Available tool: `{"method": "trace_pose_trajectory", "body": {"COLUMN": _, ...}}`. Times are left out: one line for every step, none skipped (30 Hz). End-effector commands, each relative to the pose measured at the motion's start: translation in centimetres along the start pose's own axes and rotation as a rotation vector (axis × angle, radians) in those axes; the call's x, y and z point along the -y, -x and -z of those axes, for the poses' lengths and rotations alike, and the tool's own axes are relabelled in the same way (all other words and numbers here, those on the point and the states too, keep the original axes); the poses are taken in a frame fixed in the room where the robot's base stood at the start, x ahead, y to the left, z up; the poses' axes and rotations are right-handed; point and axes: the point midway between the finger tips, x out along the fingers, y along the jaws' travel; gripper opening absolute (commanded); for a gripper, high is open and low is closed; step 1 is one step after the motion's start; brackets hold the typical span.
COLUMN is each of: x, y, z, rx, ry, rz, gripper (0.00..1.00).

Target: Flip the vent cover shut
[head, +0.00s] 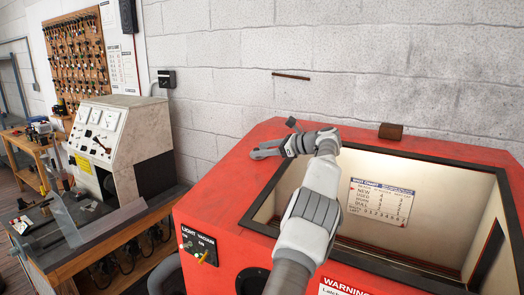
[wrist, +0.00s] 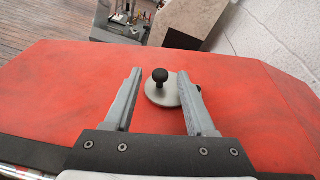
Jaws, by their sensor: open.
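The vent cover (wrist: 163,96) shows in the wrist view as a round light-grey disc with a black knob (wrist: 160,75), on the red top of the cabinet. I cannot tell whether it lies over an opening. My gripper (wrist: 160,72) is open, with one finger on each side of the knob and disc; the right finger hides part of the disc's right edge. I cannot tell whether the fingers touch it. In the head view my gripper (head: 255,153) is low over the cabinet's left top, and I cannot make out the disc there.
The red cabinet (head: 225,190) has a large window opening with a chart (head: 380,200) inside. A brown block (head: 390,131) and a small grey piece (head: 290,122) are at its back edge, near the block wall. A test bench (head: 115,135) stands at the left.

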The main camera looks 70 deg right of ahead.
Motion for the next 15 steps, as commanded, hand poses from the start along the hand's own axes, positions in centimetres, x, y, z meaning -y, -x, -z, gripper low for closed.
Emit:
{"method": "trace_pose_trajectory", "body": {"x": 0.1, "y": 0.7, "z": 0.1, "rx": -0.001, "ry": 0.000, "rz": 0.003, "gripper": 0.56}}
{"method": "trace_pose_trajectory", "body": {"x": 0.1, "y": 1.2, "z": 0.1, "rx": -0.001, "ry": 0.001, "rz": 0.004, "gripper": 0.56}}
{"method": "trace_pose_trajectory", "body": {"x": 0.1, "y": 1.9, "z": 0.1, "rx": -0.001, "ry": 0.001, "rz": 0.004, "gripper": 0.56}}
{"method": "trace_pose_trajectory", "body": {"x": 0.1, "y": 2.5, "z": 0.1, "rx": -0.001, "ry": 0.001, "rz": 0.004, "gripper": 0.56}}
{"method": "trace_pose_trajectory", "body": {"x": 0.1, "y": 3.1, "z": 0.1, "rx": -0.001, "ry": 0.001, "rz": 0.005, "gripper": 0.56}}
{"method": "trace_pose_trajectory", "body": {"x": 0.1, "y": 4.0, "z": 0.1, "rx": -0.001, "ry": 0.000, "rz": 0.005, "gripper": 0.56}}
{"method": "trace_pose_trajectory", "body": {"x": 0.1, "y": 4.7, "z": 0.1, "rx": -0.001, "ry": 0.000, "rz": 0.004, "gripper": 0.56}}
{"method": "trace_pose_trajectory", "body": {"x": 0.1, "y": 5.4, "z": 0.1, "rx": -0.001, "ry": 0.000, "rz": 0.005, "gripper": 0.56}}
{"method": "trace_pose_trajectory", "body": {"x": 0.1, "y": 6.2, "z": 0.1, "rx": -0.001, "ry": 0.000, "rz": 0.003, "gripper": 0.56}}
{"method": "trace_pose_trajectory", "body": {"x": 0.1, "y": 6.9, "z": 0.1, "rx": -0.001, "ry": 0.000, "rz": 0.004, "gripper": 0.56}}
{"method": "trace_pose_trajectory", "body": {"x": 0.1, "y": 7.5, "z": 0.1, "rx": -0.001, "ry": 0.000, "rz": 0.004, "gripper": 0.56}}
{"method": "trace_pose_trajectory", "body": {"x": 0.1, "y": 8.2, "z": 0.0, "rx": -0.001, "ry": 0.000, "rz": 0.003, "gripper": 0.56}}
{"method": "trace_pose_trajectory", "body": {"x": 0.0, "y": 8.8, "z": 0.0, "rx": -0.001, "ry": 0.000, "rz": 0.003, "gripper": 0.56}}
{"method": "trace_pose_trajectory", "body": {"x": 0.1, "y": 9.2, "z": 0.0, "rx": -0.001, "ry": -0.001, "rz": 0.003, "gripper": 0.56}}
{"method": "trace_pose_trajectory", "body": {"x": 0.1, "y": 9.8, "z": 0.0, "rx": -0.001, "ry": -0.001, "rz": 0.002, "gripper": 0.56}}
